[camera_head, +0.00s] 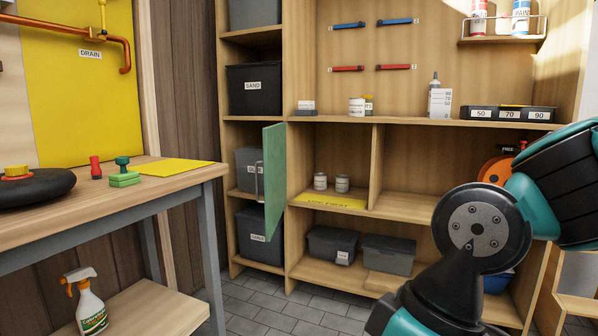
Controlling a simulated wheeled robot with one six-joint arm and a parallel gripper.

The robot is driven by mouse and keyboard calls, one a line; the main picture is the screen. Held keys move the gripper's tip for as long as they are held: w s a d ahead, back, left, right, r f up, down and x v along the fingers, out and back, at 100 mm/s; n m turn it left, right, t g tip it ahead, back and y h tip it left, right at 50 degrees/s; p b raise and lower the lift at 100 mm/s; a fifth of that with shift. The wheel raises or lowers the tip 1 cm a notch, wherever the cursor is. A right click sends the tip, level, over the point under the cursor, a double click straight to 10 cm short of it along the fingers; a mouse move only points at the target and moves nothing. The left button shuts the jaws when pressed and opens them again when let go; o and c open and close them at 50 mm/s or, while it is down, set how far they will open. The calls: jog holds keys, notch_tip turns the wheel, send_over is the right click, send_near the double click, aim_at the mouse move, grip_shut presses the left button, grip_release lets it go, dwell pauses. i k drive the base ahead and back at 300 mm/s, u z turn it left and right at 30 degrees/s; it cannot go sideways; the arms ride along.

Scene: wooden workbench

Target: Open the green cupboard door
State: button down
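The green cupboard door (274,182) stands swung out from the shelving unit, at a wide angle to its front. I see it almost edge-on. Its metal handle (258,182) shows at the left side of the door. The compartment to the right of the door is exposed, with two small jars (342,184) and a yellow mat (330,200) inside. My gripper is not in view. Only dark and teal links of my arm show at the lower right, apart from the door in the picture.
A workbench (150,192) at the left holds a dark round object (35,188), a red piece and green pieces. A spray bottle (88,305) stands on its lower shelf. Grey bins (388,254) sit low in the shelving unit. Tiled floor lies open between bench and shelves.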

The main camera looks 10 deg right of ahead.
aim_at(274, 162)
jog(key=z, duration=0.7)
jog(key=i, duration=1.5)
jog(key=u, duration=0.7)
